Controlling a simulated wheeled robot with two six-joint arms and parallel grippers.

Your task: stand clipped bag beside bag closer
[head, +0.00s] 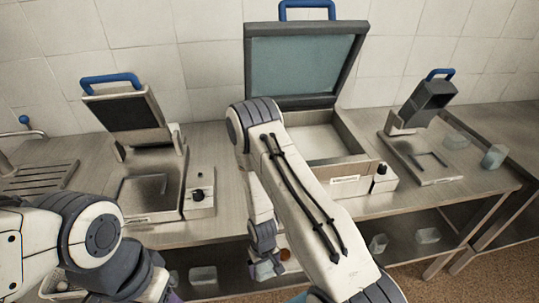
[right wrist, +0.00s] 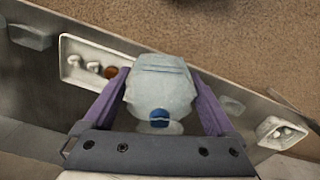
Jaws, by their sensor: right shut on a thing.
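A pale, bluish clipped bag (right wrist: 160,88) with a blue clip (right wrist: 159,118) fills the middle of the right wrist view. My right gripper (right wrist: 160,80) has its purple fingers on both sides of the bag and is shut on it. In the head view the held bag (head: 265,270) shows as a pale patch below my right arm, in front of the counter and low near the shelf. Three lidded machines stand on the counter; which is the bag closer I cannot tell. My left gripper is mostly out of frame at the bottom left; only a purple sliver shows.
The left machine (head: 150,190), large middle machine (head: 325,145) and right machine (head: 430,160) have raised lids. Clear block-like items (head: 495,156) lie at the counter's right end. The lower shelf (head: 405,236) holds several pale containers. A narrow white tray (right wrist: 85,60) shows in the wrist view.

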